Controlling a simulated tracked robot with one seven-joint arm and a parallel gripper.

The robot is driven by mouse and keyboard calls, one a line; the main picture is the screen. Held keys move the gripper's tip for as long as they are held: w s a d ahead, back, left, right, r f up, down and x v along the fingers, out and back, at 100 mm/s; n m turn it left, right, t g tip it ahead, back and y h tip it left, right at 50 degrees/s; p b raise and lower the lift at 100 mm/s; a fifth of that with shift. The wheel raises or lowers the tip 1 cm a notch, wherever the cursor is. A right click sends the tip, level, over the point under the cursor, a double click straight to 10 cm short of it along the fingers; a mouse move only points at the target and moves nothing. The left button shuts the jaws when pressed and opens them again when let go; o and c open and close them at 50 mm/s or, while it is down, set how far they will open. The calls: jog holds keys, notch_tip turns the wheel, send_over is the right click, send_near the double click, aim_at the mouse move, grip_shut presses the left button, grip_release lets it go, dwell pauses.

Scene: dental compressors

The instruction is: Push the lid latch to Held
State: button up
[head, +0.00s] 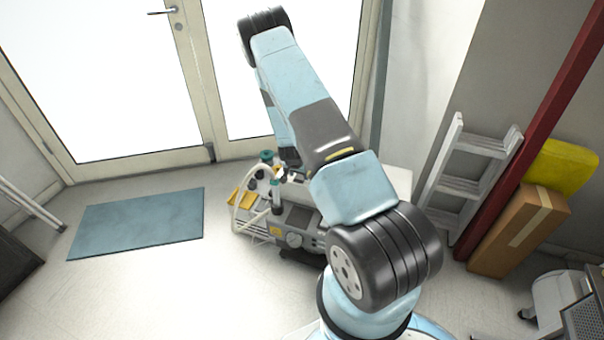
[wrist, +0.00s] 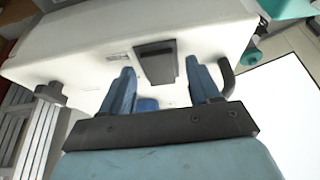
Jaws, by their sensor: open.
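In the wrist view a white box-like housing (wrist: 85,45) fills the upper part. A dark grey tapered latch-like piece (wrist: 157,62) sits on its face; I cannot read its position. My gripper (wrist: 159,67) has two blue fingers standing apart, one on each side of the dark piece in the picture. Nothing is held between them, and contact cannot be told. A small blue part (wrist: 147,104) shows between the fingers, low on the housing. In the head view my arm reaches over the compressor unit (head: 292,238) and hides my gripper and the latch.
A black knob (wrist: 50,94) and a dark curved handle (wrist: 228,76) flank the housing. Teal-capped fittings and hoses stand on the compressor. A grey ladder (head: 468,175), a cardboard box (head: 518,230) and a red post are at right. Floor around the blue mat (head: 137,222) is clear.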

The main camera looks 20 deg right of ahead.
jog(key=c, duration=1)
jog(key=shift+w+d+r+g+y, duration=0.1)
jog(key=shift+w+d+g+y, duration=0.1)
jog(key=shift+g+y, duration=0.3)
jog(key=shift+w+d+r+g+y, duration=0.1)
jog(key=shift+w+g+y, duration=0.05)
jog(key=shift+g+y, duration=0.35)
jog(key=shift+c, duration=0.2)
jog(key=o, duration=1)
jog(key=shift+o, duration=0.2)
